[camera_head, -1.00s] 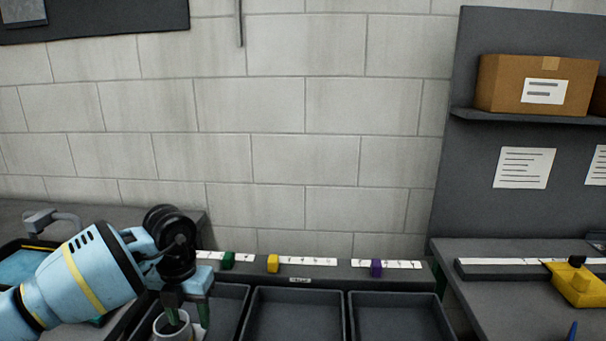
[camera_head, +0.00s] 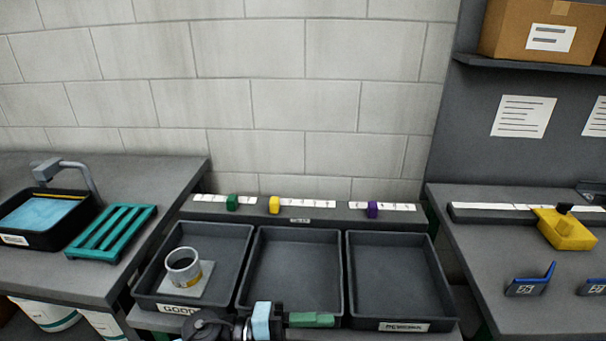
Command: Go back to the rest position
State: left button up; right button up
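My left gripper (camera_head: 312,320) is low at the bottom edge of the head view, in front of the middle tray, with its green finger pointing right. Only a side of it shows, so its opening is hidden. A grey ring-shaped duct piece (camera_head: 184,266) stands upright on a light square plate in the left tray (camera_head: 160,292), labelled "GOOD". The gripper is apart from the duct piece. My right gripper is not in view.
The middle tray (camera_head: 296,232) and right tray (camera_head: 392,238) look empty. Behind them is a scale strip with green, yellow (camera_head: 275,205) and purple blocks. A teal rack (camera_head: 112,232) and a dark bin (camera_head: 40,222) are at left. A yellow tool (camera_head: 565,230) and blue-edged holders are at right.

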pick_arm(q)
jog(key=s+a+f+n+t+y, duration=0.1)
jog(key=a+f+n+t+y, duration=0.6)
jog(key=n, duration=0.5)
jog(key=s+a+f+n+t+y, duration=0.25)
jog(key=a+f+n+t, duration=0.2)
jog(key=n+t, duration=0.55)
jog(key=s+a+f+n+g+y, duration=0.2)
jog(key=s+a+f+n, duration=0.1)
jog(key=s, duration=0.3)
jog(key=s+a+f+n+g+y+p, duration=0.1)
jog(key=s+a+f+n+g+y, duration=0.1)
jog(key=s+f, duration=0.4)
jog(key=s+a+f+n+g+y, duration=0.3)
jog(key=s+a+f+g, duration=0.1)
jog(key=s+a, duration=0.2)
jog(key=shift+s+f+n, duration=0.3)
jog(key=shift+s+n, duration=0.1)
jog(key=shift+s, duration=0.05)
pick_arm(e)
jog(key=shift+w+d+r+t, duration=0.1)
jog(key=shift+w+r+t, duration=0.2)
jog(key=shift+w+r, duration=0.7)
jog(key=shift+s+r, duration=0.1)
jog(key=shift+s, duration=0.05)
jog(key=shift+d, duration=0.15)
